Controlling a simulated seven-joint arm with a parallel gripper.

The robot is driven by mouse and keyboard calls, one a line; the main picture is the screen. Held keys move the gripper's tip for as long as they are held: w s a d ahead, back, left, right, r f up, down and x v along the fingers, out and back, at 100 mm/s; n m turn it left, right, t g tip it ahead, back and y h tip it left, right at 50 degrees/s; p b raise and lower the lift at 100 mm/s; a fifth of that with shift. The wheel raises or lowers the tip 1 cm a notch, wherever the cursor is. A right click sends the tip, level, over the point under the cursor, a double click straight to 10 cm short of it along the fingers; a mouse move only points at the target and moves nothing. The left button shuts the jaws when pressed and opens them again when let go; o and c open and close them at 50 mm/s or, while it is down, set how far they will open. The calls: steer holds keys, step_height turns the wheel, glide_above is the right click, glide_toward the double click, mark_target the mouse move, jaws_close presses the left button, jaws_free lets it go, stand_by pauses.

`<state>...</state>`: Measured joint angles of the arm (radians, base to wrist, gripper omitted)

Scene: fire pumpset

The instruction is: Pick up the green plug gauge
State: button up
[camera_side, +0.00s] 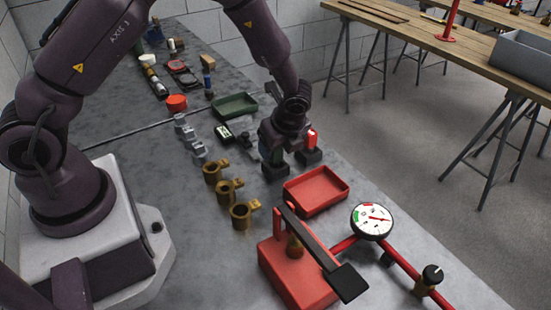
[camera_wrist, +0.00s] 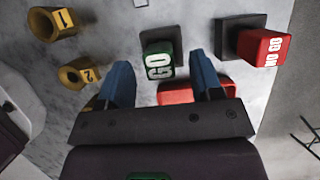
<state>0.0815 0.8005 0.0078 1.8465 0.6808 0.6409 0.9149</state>
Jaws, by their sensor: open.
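The green plug gauge (camera_wrist: 158,62), marked GO, stands on a dark square block in the wrist view. My gripper (camera_wrist: 160,68) is open, with its blue fingers to the left and right of the gauge and a gap on each side. I cannot tell how far down the fingers reach along it. In the side view my gripper (camera_side: 282,145) is over the gauge and hides most of it. The red plug gauge (camera_wrist: 265,47), marked NO GO, stands on its own dark block just to the right; it also shows in the side view (camera_side: 311,138).
A red tray (camera_side: 316,191) lies close in front of the gauges. Several brass fittings (camera_side: 228,191) stand to the left. A green tray (camera_side: 235,106) is behind. A red device with a black lever (camera_side: 295,270) and a dial (camera_side: 371,220) are at the front.

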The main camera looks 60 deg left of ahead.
mark_target(274, 153)
steer(key=shift+x, duration=2)
steer(key=shift+r, duration=0.1)
jaws_close()
steer(key=shift+r, duration=0.1)
